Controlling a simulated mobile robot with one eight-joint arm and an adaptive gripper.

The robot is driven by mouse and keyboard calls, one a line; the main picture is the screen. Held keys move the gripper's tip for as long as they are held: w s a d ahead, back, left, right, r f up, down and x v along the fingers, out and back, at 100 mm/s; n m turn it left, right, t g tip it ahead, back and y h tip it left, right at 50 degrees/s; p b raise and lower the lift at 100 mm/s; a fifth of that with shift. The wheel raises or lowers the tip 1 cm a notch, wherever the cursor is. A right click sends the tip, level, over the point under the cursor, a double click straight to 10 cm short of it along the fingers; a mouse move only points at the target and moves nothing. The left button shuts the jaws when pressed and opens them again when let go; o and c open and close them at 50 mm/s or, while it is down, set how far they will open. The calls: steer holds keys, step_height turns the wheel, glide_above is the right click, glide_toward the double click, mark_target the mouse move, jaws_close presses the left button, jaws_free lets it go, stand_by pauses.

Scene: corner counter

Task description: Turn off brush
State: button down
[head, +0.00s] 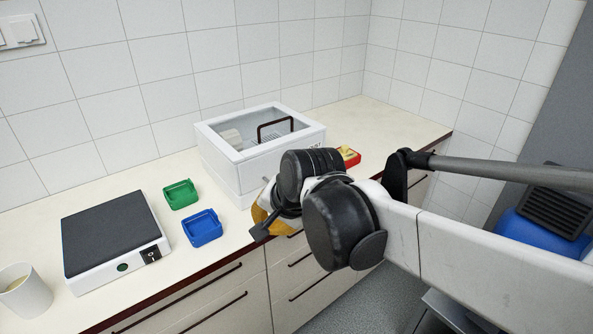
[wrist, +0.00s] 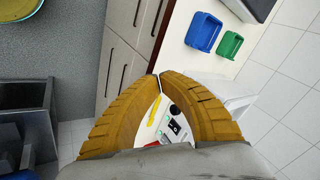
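I cannot tell for certain which thing is the brush. A white box-shaped machine (head: 240,165) with a clear lid and a dark handle stands on the counter. My gripper (wrist: 158,75) has yellow-brown ribbed fingers whose tips meet, with nothing seen between the tips. In the wrist view, a white front panel (wrist: 178,112) with a black switch, a dark round knob and a yellow strip shows through the gap between the fingers. In the head view, my gripper is in front of the white machine and mostly hidden by my arm; only some yellow shows.
A flat device with a black top (head: 110,235), a switch and a green button stands at left. A green tray (head: 180,194) and a blue tray (head: 202,228) lie between it and the machine. A white cup (head: 25,295) is front left. A red tray (head: 350,157) lies behind my arm.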

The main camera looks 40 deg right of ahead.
steer(key=w+d+m+p, duration=0.3)
steer(key=w+d+m, duration=0.1)
steer(key=d+m, duration=0.7)
steer(key=w+d+f+m+p, duration=0.1)
steer(key=w+d+m+p, duration=0.2)
steer(key=d+m, duration=0.8)
steer(key=shift+w+d+m+t, duration=0.4)
steer(key=shift+w+m, duration=0.5)
steer(key=shift+w, duration=0.25)
steer(key=b+x, duration=0.4)
steer(key=x, duration=0.6)
steer(key=shift+w+a+f, duration=0.15)
steer(key=shift+w+f, duration=0.1)
steer(key=shift+w, duration=1.15)
steer(key=shift+w+b, duration=0.35)
steer(key=shift+w, duration=0.25)
